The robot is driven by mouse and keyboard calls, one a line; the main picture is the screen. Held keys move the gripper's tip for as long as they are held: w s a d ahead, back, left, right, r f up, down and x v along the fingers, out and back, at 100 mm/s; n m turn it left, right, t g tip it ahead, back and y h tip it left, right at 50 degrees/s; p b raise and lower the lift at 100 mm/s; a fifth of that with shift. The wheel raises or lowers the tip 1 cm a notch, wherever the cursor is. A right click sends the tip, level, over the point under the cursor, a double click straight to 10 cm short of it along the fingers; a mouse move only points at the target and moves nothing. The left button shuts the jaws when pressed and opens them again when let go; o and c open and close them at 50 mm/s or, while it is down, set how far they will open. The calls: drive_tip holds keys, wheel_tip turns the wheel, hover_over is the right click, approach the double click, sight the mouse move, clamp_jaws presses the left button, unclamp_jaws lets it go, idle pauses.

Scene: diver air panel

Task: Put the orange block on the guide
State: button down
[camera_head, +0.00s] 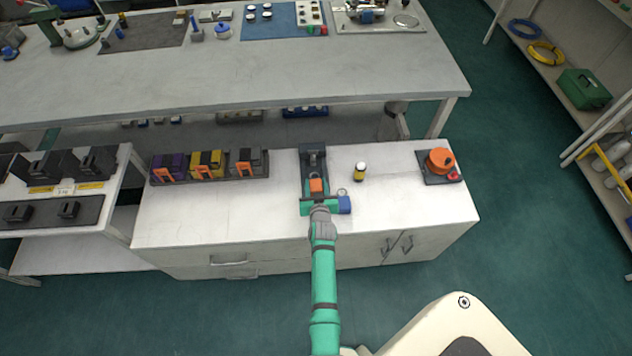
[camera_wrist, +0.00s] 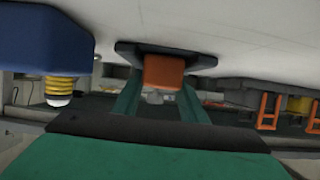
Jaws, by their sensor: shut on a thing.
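The orange block (camera_head: 316,185) is a small box at the near end of the dark guide fixture (camera_head: 313,158), which stands on the white cabinet top. My gripper (camera_head: 317,191) reaches in from the front and is shut on the block. In the wrist view, which is upside down, the block (camera_wrist: 163,72) sits between the two green fingers of my gripper (camera_wrist: 162,85). A dark plate (camera_wrist: 205,60) shows behind it. My gripper covers part of the fixture's near end. I cannot tell whether the block touches the guide.
A small yellow bottle (camera_head: 360,172) stands just right of the guide. A rack (camera_head: 210,178) of purple, yellow and grey units lies to its left. An orange round handle (camera_head: 440,160) is at the right. The cabinet top's front left (camera_head: 210,220) is free.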

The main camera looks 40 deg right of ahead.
drive_tip(key=shift+w, duration=0.1)
idle(0.3)
drive_tip(key=c, duration=1.1)
unclamp_jaws()
drive_tip(key=shift+f, duration=0.25)
drive_tip(key=shift+r, duration=0.15)
drive_tip(key=v, duration=1.2)
drive_tip(key=shift+s, duration=0.25)
